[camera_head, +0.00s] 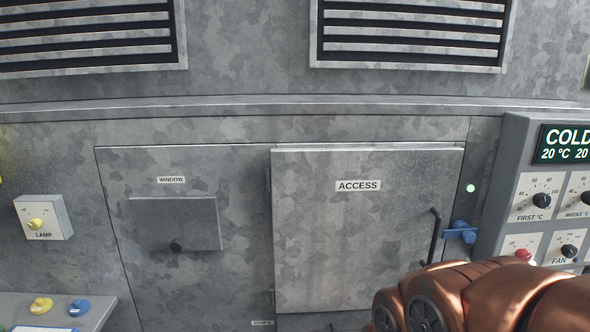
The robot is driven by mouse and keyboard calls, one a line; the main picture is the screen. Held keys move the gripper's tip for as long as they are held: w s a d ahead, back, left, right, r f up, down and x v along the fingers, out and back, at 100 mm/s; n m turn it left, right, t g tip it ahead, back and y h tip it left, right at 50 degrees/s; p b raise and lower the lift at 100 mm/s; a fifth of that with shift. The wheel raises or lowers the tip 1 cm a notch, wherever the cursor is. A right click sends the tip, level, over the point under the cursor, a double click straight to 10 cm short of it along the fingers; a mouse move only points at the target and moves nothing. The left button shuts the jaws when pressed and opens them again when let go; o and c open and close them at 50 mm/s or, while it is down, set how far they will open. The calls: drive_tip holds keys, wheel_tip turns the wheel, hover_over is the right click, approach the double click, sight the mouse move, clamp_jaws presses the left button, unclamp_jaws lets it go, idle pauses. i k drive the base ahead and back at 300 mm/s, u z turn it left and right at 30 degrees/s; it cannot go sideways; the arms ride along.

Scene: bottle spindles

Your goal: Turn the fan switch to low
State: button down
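The fan switch (568,250) is a small black knob on a white plate labelled FAN. It sits low on the grey control panel (512,148) at the right edge of the head view. The marks around it are too small to read, so I cannot tell which setting it points to. My copper-brown arm fills the lower right corner, just below the switch in the picture. My gripper is not visible.
A red knob (522,254) is left of the fan switch. Dials labelled FIRST °C (542,200) and MIDDLE °C (586,198) sit above. Left of the panel are a blue latch (461,232) and the shut ACCESS door (350,240) with a dark handle (435,235).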

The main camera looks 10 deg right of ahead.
sight(569, 251)
drive_tip(key=z, duration=1.45)
drive_tip(key=i, duration=1)
drive_tip(key=u, duration=0.1)
